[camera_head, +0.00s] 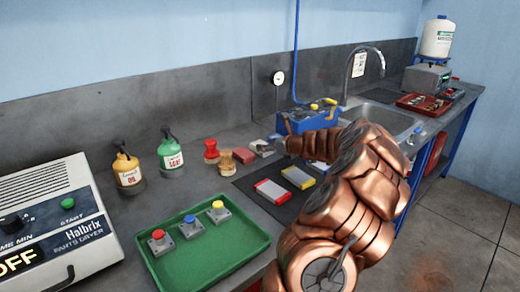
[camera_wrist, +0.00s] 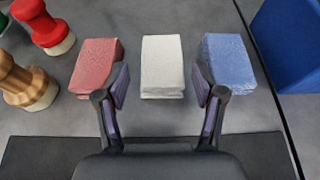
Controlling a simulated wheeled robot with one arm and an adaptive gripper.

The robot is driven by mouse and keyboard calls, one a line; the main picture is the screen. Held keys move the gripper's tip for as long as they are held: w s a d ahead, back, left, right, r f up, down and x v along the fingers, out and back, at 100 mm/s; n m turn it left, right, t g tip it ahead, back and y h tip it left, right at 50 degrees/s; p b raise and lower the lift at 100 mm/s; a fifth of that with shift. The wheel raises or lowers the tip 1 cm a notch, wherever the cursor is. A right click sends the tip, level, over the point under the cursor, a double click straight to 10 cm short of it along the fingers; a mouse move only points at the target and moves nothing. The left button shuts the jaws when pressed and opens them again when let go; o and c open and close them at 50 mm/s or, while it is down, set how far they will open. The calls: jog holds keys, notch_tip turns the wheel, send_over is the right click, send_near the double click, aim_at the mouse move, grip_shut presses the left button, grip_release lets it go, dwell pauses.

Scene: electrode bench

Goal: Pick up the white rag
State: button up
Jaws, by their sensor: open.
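The white rag (camera_wrist: 162,64) is a folded block lying on the grey bench in the wrist view, between a red rag (camera_wrist: 96,64) and a blue rag (camera_wrist: 228,62). My gripper (camera_wrist: 162,82) is open and empty, its two fingers spread to either side of the white rag's near end. The left finger is by the red rag and the right finger overlaps the blue rag's edge in the picture. I cannot tell the fingers' height above the bench. In the head view my gripper (camera_head: 284,146) is small at the rags, and the white rag is hard to make out there.
A wooden-handled brush (camera_wrist: 28,84) and a red-topped one (camera_wrist: 46,26) stand left of the rags. A blue box (camera_head: 310,120) is close on the right. A dark mat (camera_head: 278,200) with two blocks lies in front. A green tray (camera_head: 205,258) holds three buttons.

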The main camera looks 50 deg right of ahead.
aim_at(252, 147)
jog(key=shift+f+x, duration=0.25)
jog(key=shift+x, duration=2.45)
jog(key=shift+s, duration=0.2)
jog(key=shift+c, duration=0.2)
jog(key=c, duration=0.7)
